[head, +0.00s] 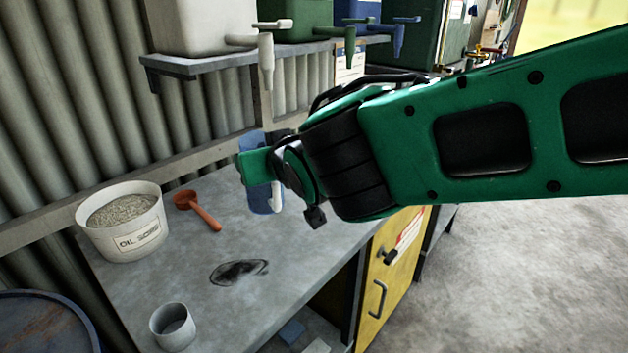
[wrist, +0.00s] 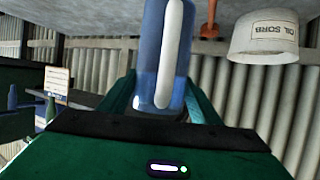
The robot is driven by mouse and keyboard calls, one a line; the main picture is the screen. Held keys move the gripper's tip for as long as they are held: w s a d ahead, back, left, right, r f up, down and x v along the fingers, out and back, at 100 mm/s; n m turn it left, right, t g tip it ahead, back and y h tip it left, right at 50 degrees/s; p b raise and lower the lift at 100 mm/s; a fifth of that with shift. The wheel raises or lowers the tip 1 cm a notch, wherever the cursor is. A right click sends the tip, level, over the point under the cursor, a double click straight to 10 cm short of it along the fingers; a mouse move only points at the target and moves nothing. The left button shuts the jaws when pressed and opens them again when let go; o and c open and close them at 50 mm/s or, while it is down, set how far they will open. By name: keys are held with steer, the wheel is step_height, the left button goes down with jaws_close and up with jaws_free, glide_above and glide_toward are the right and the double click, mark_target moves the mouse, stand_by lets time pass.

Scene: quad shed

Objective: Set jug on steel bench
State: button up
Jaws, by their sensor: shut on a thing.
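The jug (head: 260,203) is translucent blue with a white handle. It looks upright in the head view, over the back part of the grey steel bench (head: 310,240). My gripper (head: 258,165) is shut on the jug's upper part and partly hides it. In the wrist view the jug (wrist: 151,55) stands between the fingers, with its white handle facing the camera. Its far end runs out of the top of that view. I cannot tell whether its base touches the bench.
A shelf (head: 208,65) with tapped containers hangs above. Bare bench lies right of the stain.

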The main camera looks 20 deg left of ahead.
steer(key=w+d+f, duration=0.7)
steer(key=d+f, duration=0.1)
steer(key=f, duration=0.2)
steer(key=shift+w+d+f, duration=0.2)
steer(key=shift+w+f, duration=0.05)
steer(key=shift+f, duration=0.15)
steer(key=o, duration=1.6)
steer(key=v, duration=1.2)
steer(key=shift+f, duration=0.1)
